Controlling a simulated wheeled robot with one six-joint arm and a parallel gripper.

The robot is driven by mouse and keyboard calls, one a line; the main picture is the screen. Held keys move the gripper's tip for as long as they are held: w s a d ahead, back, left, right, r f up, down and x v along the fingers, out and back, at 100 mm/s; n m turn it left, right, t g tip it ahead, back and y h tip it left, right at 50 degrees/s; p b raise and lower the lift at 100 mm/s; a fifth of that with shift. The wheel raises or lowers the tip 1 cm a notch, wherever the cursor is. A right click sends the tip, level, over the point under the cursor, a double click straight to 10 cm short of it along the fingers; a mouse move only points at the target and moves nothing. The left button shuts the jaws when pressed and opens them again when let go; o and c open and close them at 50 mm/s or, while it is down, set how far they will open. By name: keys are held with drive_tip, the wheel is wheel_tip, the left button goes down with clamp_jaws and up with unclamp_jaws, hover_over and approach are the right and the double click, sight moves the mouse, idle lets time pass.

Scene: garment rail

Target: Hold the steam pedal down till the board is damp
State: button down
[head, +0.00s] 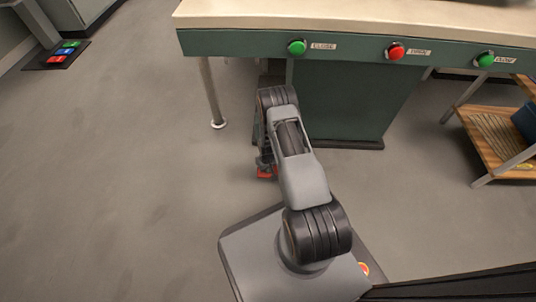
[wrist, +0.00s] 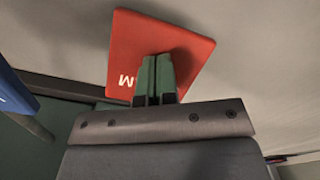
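A red pedal (wrist: 160,50) with a white letter M showing fills the upper middle of the wrist view. In the head view only a small part of the red pedal (head: 266,173) shows past my arm, low by the bench's base. My gripper (wrist: 155,62) has its two green fingers side by side, shut with nothing between them. The fingertips lie over the red pedal's face and seem to rest on it; how far it is pressed I cannot tell. The pale board top (head: 350,14) shows only its front part, and no dampness can be made out.
A blue pedal (wrist: 14,95) is at the wrist view's left edge. The green bench front carries green (head: 297,47) and red (head: 395,52) buttons. Another pedal mat (head: 35,63) lies far left. A wooden shelf (head: 490,135) stands right.

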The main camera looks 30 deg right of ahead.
wheel_tip(320, 180, up, 10)
drive_tip(key=p, duration=0.7)
drive_tip(key=shift+r, duration=0.1)
idle(0.4)
